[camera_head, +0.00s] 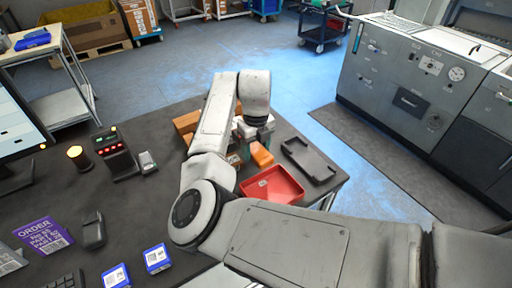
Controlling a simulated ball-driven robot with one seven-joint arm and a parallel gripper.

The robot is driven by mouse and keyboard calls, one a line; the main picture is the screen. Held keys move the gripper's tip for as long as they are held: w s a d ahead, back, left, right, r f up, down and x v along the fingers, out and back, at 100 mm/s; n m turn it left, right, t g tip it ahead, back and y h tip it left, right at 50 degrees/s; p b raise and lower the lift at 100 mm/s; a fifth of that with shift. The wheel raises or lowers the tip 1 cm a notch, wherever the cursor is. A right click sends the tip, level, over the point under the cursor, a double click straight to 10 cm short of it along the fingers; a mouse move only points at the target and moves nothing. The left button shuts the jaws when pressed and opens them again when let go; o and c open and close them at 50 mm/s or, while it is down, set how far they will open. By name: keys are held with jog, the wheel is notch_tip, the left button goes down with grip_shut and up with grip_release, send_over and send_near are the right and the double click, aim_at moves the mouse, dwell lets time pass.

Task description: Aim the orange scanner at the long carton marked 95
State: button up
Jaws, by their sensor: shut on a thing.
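My gripper (249,146) is at the end of my arm, low over the right part of the dark table, and is mostly hidden by the arm. It is shut on the orange scanner (262,155), whose orange body shows just right of the jaws. Brown cartons (186,123) lie behind and left of my wrist, partly covered by the arm. I cannot read a 95 on any of them, so I cannot tell which is the long carton.
A red tray (272,186) lies just in front of the scanner, and a black tray (309,160) lies to its right near the table edge. Blue-and-white boxes (157,258), a purple order sign (43,236) and a black device with red buttons (116,152) stand left.

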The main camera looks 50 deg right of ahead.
jog(key=shift+f, duration=0.1)
jog(key=shift+s+a+f+b, duration=0.1)
jog(key=shift+s+f+b, duration=0.15)
jog(key=shift+f, duration=0.3)
jog(key=shift+s+f+b, duration=0.1)
jog(key=shift+f+b, duration=0.2)
jog(key=shift+f, duration=0.2)
jog(key=shift+r, duration=0.15)
dwell(0.6)
jog(key=shift+w+r+p, duration=0.2)
jog(key=shift+r+p, duration=0.15)
jog(key=shift+r, duration=0.2)
jog(key=shift+w+r+p, duration=0.15)
jog(key=shift+r+p, duration=0.15)
jog(key=shift+r, duration=0.2)
dwell(0.6)
